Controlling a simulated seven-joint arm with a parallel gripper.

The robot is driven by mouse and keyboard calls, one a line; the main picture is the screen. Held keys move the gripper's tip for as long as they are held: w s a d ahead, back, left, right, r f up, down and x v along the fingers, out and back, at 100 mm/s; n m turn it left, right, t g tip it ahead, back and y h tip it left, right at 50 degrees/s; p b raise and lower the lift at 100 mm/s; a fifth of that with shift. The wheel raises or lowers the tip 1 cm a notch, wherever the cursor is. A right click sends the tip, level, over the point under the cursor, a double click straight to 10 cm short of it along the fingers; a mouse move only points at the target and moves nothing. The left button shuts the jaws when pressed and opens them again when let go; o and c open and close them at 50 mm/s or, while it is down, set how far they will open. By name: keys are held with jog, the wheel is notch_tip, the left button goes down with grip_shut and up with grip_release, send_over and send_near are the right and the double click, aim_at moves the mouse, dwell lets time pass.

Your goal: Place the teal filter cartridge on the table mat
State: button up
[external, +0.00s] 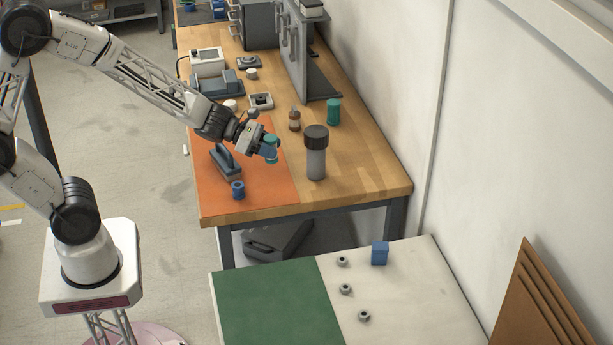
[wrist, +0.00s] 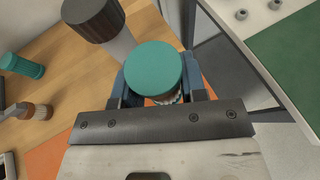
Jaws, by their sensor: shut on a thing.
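My gripper (external: 268,151) is shut on a teal filter cartridge (external: 272,142), held over the orange table mat (external: 265,190) near its right edge. In the wrist view the cartridge's round teal top (wrist: 153,69) sits between the blue fingers, with a pale ridged part just below it. The fingers and palm hide most of its body. I cannot tell exactly how high it is above the mat. A second teal cylinder (external: 333,111) stands on the wooden table behind and right; it also shows in the wrist view (wrist: 22,65).
A grey cylinder with a black cap (external: 316,160) stands close right of my gripper. On the mat are a grey-blue handled block (external: 226,163) and a blue spool (external: 238,190). A brown bottle (external: 294,119) stands behind. The mat's front right is clear.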

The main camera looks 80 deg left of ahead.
jog(key=s+d+f+m+g+h, duration=0.1)
jog(key=s+d+m+g+h, duration=0.7)
jog(key=s+d, duration=1.7)
notch_tip(320, 180, down, 10)
jog(key=w, duration=0.1)
jog(key=shift+w+d+f+m+y, duration=0.15)
jog(key=shift+d+m+y, duration=0.15)
jog(key=shift+m+y, duration=0.1)
jog(key=w+d, duration=0.2)
jog(key=w, duration=0.2)
jog(key=w+d+f, duration=0.1)
jog(key=w+d, duration=0.2)
jog(key=w, duration=0.2)
jog(key=w+d, duration=0.3)
jog(key=w, duration=0.2)
jog(key=shift+f, duration=0.25)
jog(key=shift+f, duration=1.75)
jog(key=shift+f, duration=0.2)
